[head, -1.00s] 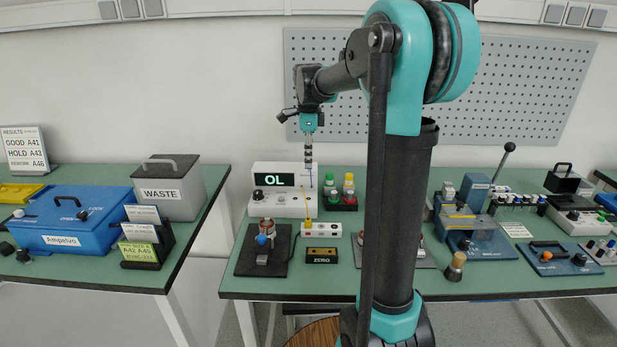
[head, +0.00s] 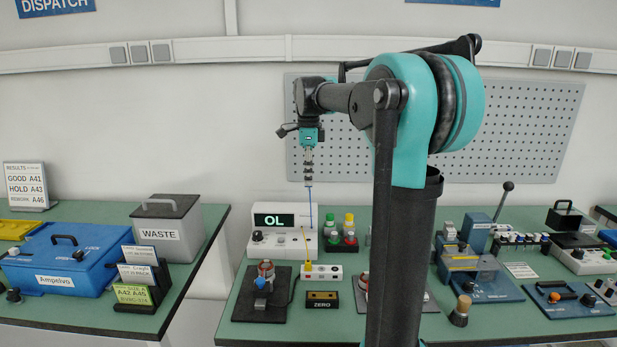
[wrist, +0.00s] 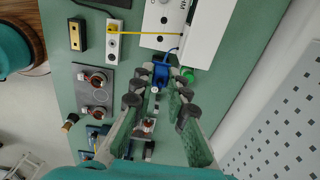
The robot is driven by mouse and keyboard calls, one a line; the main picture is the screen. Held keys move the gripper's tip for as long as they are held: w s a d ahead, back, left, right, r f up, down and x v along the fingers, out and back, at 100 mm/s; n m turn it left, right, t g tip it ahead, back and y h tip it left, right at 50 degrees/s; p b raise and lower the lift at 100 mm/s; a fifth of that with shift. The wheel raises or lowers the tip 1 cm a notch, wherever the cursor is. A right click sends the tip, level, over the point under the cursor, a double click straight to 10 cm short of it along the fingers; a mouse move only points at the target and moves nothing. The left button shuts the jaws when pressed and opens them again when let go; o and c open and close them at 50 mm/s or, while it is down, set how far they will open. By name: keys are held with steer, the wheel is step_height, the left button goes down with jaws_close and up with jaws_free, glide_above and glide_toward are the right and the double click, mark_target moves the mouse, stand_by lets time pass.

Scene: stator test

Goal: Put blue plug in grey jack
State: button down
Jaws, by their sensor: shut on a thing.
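My gripper (head: 309,178) is above and behind the bench's meter in the head view, pointing down. In the wrist view my gripper (wrist: 158,92) is shut on the blue plug (wrist: 161,72), which sits between the fingertips. A thin blue lead (head: 310,205) hangs from the gripper toward the meter (head: 262,243), whose display reads OL. A white socket strip (head: 322,275) stands in front of the meter with a yellow lead in it; it also shows in the wrist view (wrist: 113,52).
Green, yellow and red capped parts (head: 349,232) stand right of the meter. A ZERO block (head: 322,305) and a stator fixture (head: 262,297) lie in front. A pegboard (head: 530,130) is on the wall behind. My arm hides the bench middle.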

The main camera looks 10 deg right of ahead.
steer(key=s+d, duration=0.1)
steer(key=s, duration=1.2)
steer(key=shift+d, duration=0.3)
steer(key=shift+f, duration=9.45)
steer(key=shift+f, duration=1.2)
steer(key=c, duration=1.4)
jaws_free()
